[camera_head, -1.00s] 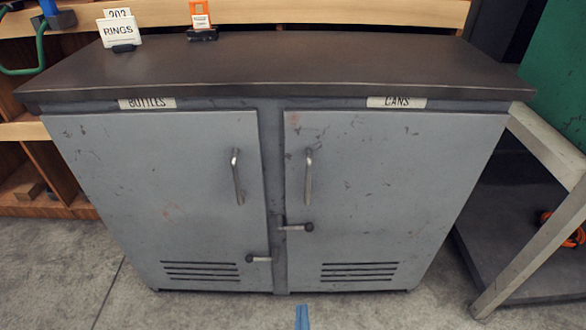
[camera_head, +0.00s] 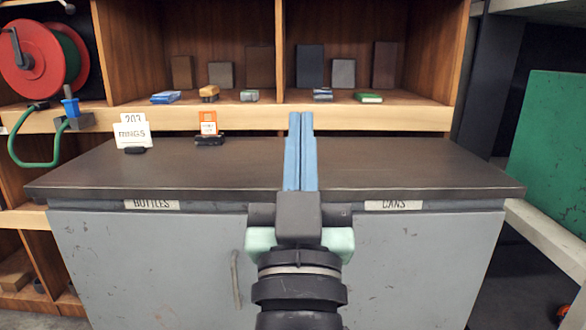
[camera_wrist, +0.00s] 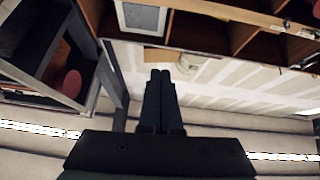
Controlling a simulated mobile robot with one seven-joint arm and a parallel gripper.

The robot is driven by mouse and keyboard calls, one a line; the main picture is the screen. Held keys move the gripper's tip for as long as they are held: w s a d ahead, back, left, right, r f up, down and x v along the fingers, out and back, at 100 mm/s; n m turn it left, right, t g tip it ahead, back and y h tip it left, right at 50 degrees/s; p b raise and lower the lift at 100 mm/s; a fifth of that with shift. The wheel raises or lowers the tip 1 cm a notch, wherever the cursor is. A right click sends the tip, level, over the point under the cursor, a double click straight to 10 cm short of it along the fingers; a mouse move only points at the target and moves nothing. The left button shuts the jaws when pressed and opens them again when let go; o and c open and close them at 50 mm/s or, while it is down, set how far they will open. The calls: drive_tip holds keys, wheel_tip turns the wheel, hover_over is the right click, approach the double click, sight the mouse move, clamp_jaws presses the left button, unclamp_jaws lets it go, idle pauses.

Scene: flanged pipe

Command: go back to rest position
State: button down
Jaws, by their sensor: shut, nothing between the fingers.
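My gripper (camera_head: 301,150) stands upright in the middle of the head view, in front of the grey cabinet. Its two blue fingers are together with nothing between them. In the wrist view the dark fingers (camera_wrist: 160,95) also lie side by side, shut and empty. The fingers overlap the cabinet's dark top (camera_head: 420,165) in the picture; nothing shows them touching it. My wrist hides part of the cabinet's middle and the right door's handle.
The grey cabinet has doors labelled BOTTLES (camera_head: 152,204) and CANS (camera_head: 393,205). A RINGS sign (camera_head: 132,131) and an orange tag (camera_head: 208,123) stand on its top. Behind are wooden shelves (camera_head: 380,119) with books and blocks, a red reel (camera_head: 30,62) left, and a green panel (camera_head: 550,150) right.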

drive_tip(key=s+r+t+p, duration=0.2)
drive_tip(key=s+r, duration=0.8)
drive_tip(key=r, duration=0.4)
wheel_tip(320, 180, up, 28)
drive_tip(key=p, duration=2.9)
drive_tip(key=shift+a+r+y, duration=0.15)
drive_tip(key=shift+a+y, duration=0.25)
drive_tip(key=shift+a, duration=0.05)
drive_tip(key=shift+w, duration=0.1)
